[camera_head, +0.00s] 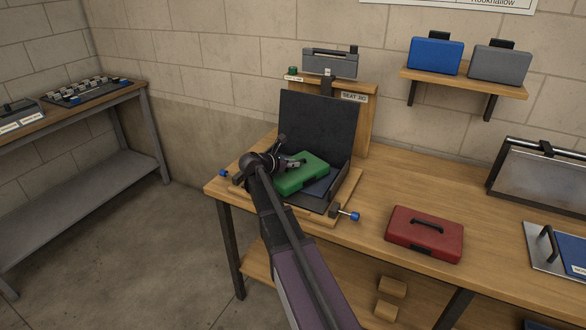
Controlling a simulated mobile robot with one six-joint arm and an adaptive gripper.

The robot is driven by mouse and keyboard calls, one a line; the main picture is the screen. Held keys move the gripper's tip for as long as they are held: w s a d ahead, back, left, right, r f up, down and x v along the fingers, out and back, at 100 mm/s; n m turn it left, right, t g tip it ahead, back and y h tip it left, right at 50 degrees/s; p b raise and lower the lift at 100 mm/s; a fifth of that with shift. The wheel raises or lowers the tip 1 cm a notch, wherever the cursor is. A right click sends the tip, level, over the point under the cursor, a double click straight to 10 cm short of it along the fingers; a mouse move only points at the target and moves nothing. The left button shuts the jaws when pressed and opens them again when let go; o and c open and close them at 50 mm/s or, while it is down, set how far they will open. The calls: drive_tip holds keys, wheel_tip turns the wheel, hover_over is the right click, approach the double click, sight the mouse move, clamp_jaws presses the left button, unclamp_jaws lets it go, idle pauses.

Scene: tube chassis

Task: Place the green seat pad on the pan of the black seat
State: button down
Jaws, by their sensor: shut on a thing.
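The green seat pad (304,175) is over the left part of the black seat's pan, tilted a little. The black seat (318,128) stands in a wooden jig at the left end of the workbench, its tall back upright behind the pad. Part of the pan (322,196) shows to the right of and below the pad. My gripper (290,163) is shut on the green seat pad at its left side. I cannot tell whether the pad's underside touches the pan. My arm hides the front left of the jig.
A red pad with a black handle (424,233) lies on the workbench to the right. Blue (436,55) and grey (500,64) pads stand on a wall shelf. Blue-ended clamps (346,214) stick out from the jig. A metal-framed panel (540,178) stands at the far right.

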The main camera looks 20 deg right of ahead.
drive_tip(key=shift+f, duration=0.25)
drive_tip(key=c, duration=0.7)
unclamp_jaws()
drive_tip(key=shift+r, duration=0.2)
drive_tip(key=shift+a+r, duration=0.15)
drive_tip(key=shift+a, duration=0.1)
drive_tip(key=p+v, duration=0.4)
drive_tip(key=v, duration=0.7)
drive_tip(key=shift+s+a+p, duration=0.15)
drive_tip(key=shift+a+p, duration=0.05)
drive_tip(key=shift+p, duration=0.15)
drive_tip(key=shift+s, duration=0.1)
